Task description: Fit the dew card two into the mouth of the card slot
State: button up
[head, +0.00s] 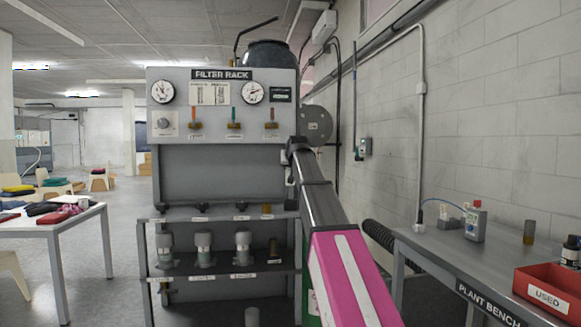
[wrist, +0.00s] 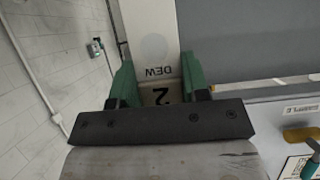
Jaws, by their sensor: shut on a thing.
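The dew card two (wrist: 150,40) is a pale card marked "DEW" and "2", with a faint round spot on its face. In the wrist view my gripper (wrist: 158,72) has its green fingers on both sides of the card's lower end and is shut on it. The card's far end runs out of the top of that view. In the head view my arm reaches to the right edge of the grey filter rack (head: 222,172); its gripper and the card are too small or hidden to make out. I cannot pick out the card slot's mouth in either view.
The rack carries gauges (head: 252,92), several coloured levers (head: 234,124) and shelves with grey fittings (head: 203,248). The plant bench (head: 440,262) stands right, with a red "USED" bin (head: 548,297) and a meter (head: 476,226). Open floor (head: 110,240) lies left of the rack.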

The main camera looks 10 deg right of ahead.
jog(key=shift+f, duration=5.05)
jog(key=o, duration=1.1)
jog(key=shift+c, duration=0.2)
jog(key=shift+s, duration=0.1)
jog(key=v, duration=1)
jog(key=shift+s+r, duration=0.25)
jog(key=shift+s, duration=0.05)
